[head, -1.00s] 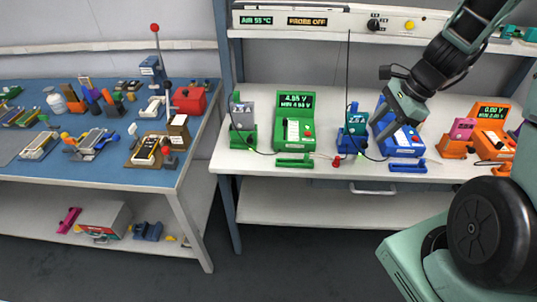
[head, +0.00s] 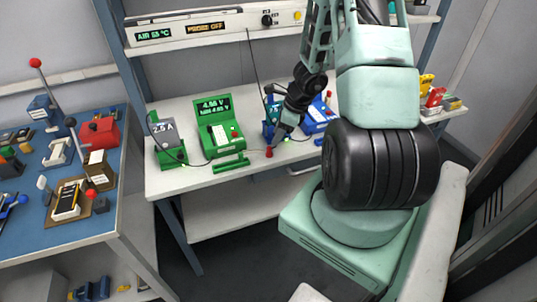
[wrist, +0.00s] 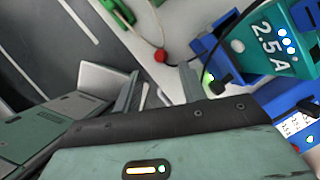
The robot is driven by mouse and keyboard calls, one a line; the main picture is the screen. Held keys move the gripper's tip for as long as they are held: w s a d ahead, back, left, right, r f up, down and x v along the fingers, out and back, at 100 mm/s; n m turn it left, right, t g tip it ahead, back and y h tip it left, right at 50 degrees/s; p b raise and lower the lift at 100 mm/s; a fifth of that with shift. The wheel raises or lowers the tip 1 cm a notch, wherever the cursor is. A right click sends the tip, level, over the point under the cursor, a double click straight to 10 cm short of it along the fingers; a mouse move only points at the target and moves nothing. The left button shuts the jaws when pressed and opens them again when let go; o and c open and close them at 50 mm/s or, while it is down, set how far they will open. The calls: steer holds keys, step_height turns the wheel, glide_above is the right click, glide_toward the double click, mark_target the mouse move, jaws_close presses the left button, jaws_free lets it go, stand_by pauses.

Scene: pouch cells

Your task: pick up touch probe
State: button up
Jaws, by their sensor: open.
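The touch probe appears to be the small red-ended piece (head: 268,152) at the front edge of the white bench, beside the green meter. In the wrist view its red round end (wrist: 161,55) lies just beyond the fingertips, with a thin cord leading from it. My gripper (head: 277,138) is over the bench just behind and right of the red piece, pointing down. Whether a fingertip touches the probe I cannot tell.
A green meter (head: 219,130) and green cell holder (head: 168,145) stand left of the probe. A blue holder with a teal cell (wrist: 275,38) and a blue meter (head: 317,117) stand close right. A blue table (head: 85,221) with tools is farther left. The bench's front edge is near.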

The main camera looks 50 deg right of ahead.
mark_target(270, 148)
steer(key=shift+b+x, duration=0.65)
steer(key=shift+x, duration=2.55)
steer(key=shift+s, duration=0.15)
jaws_close()
